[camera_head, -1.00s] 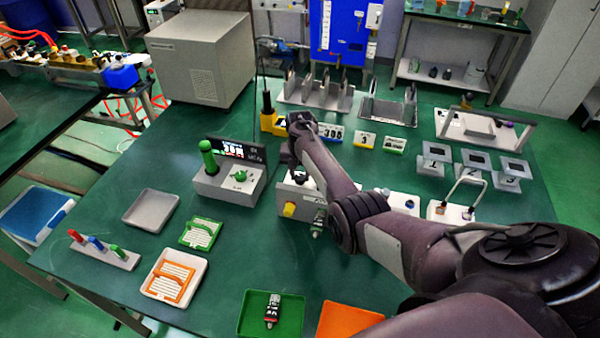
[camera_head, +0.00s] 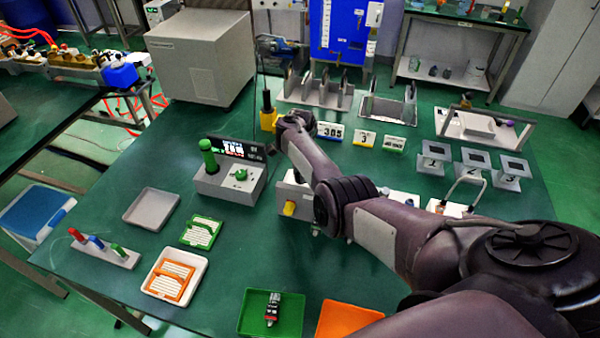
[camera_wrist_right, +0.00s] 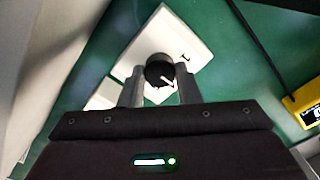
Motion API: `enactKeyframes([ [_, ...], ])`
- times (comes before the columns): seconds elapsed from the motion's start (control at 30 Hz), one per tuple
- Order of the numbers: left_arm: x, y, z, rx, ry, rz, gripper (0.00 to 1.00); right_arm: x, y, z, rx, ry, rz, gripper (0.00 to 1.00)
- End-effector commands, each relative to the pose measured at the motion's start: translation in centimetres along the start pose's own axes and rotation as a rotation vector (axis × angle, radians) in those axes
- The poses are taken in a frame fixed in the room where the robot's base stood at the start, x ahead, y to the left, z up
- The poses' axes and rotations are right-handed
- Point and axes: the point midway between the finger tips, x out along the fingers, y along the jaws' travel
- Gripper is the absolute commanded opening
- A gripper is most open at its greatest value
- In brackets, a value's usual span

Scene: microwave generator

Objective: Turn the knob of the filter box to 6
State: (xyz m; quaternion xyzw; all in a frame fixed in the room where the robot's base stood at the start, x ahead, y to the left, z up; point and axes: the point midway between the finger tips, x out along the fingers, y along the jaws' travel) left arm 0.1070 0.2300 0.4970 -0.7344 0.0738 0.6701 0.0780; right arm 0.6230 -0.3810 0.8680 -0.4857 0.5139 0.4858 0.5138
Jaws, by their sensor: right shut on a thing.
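In the right wrist view, the filter box appears as a white box (camera_wrist_right: 188,38) with a black round knob (camera_wrist_right: 158,67). A white pointer line on the knob points down and to the right. One dark mark is printed on the box beside it; I cannot read it surely. My right gripper (camera_wrist_right: 159,80) has one finger on each side of the knob and is shut on it. In the head view my right forearm hides the gripper's fingertips, and I cannot pick out the gripped knob. My left gripper is in neither view.
A grey box with a yellow knob (camera_head: 289,208) is partly behind my right arm. Left of it stands a device with a green knob (camera_head: 240,174). Trays (camera_head: 151,209) lie at the front left.

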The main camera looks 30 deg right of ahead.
Motion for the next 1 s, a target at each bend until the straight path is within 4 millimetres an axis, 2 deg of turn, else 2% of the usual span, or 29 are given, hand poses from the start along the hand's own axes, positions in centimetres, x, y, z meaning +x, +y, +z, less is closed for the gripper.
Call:
enactKeyframes([
  [0.7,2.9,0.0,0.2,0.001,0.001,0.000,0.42,0.3,-0.1,0.1,0.679,-0.002,0.001,0.07],
  [1.0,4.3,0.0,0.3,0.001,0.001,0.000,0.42,0.2,-0.1,0.1,0.912,-0.001,0.000,0.07],
])
